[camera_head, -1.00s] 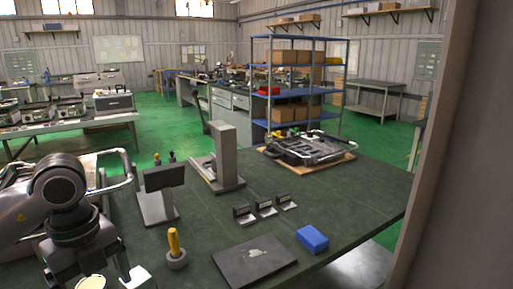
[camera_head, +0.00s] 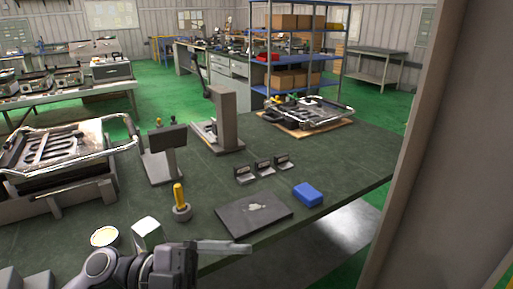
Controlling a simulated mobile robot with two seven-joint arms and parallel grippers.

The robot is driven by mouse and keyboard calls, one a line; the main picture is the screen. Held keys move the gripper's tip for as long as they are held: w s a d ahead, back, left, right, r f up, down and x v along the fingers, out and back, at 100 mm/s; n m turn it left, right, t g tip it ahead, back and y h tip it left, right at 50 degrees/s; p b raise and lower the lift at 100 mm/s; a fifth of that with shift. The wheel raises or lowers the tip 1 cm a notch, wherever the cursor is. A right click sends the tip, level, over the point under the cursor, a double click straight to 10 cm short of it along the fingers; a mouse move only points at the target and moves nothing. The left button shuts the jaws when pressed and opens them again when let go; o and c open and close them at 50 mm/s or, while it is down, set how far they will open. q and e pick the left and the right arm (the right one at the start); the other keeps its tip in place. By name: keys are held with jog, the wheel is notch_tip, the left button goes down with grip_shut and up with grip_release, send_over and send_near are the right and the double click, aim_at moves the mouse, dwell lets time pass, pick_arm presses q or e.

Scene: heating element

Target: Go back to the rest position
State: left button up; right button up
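A heating element (camera_head: 62,147) with a dark coil in a shiny metal frame sits on a grey fixture (camera_head: 65,198) at the left of the table. My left gripper (camera_head: 240,247) is low in the middle of the head view, at the table's front edge. Its fingers point right and are seen side-on, so their gap is hidden. I see nothing held in it, and it is well apart from the element. My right gripper is out of view.
On the green table (camera_head: 340,150) stand a small screen (camera_head: 167,140), a yellow-handled tool (camera_head: 179,197), a dark plate (camera_head: 253,213), a blue block (camera_head: 308,194) and a white block (camera_head: 147,233). Another metal frame (camera_head: 312,112) lies on a board behind. A grey column (camera_head: 430,150) blocks the right.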

pick_arm(q)
jog(key=w+a+f+n+t+y, duration=0.3)
jog(key=w+a+f+n+t, duration=0.1)
jog(key=n+t, duration=0.55)
jog(key=w+a+f+n+t+y, duration=0.3)
jog(key=a+f+n+t, duration=0.1)
jog(key=n+t, duration=0.55)
jog(key=s+a+f+n+g+y, duration=0.2)
jog(key=s+a+f+y, duration=0.1)
jog(key=f, duration=0.4)
jog(key=s+a+f+n+g+y, duration=0.2)
jog(key=s+f+n+y, duration=0.1)
jog(key=f, duration=0.5)
jog(key=s+a+f+n+g+y, duration=0.2)
jog(key=s+a+f+y, duration=0.1)
jog(key=s+f, duration=0.3)
notch_tip(320, 180, down, 2)
jog(key=shift+s+a+y, duration=0.3)
jog(key=shift+s+y, duration=0.05)
jog(key=shift+y, duration=0.45)
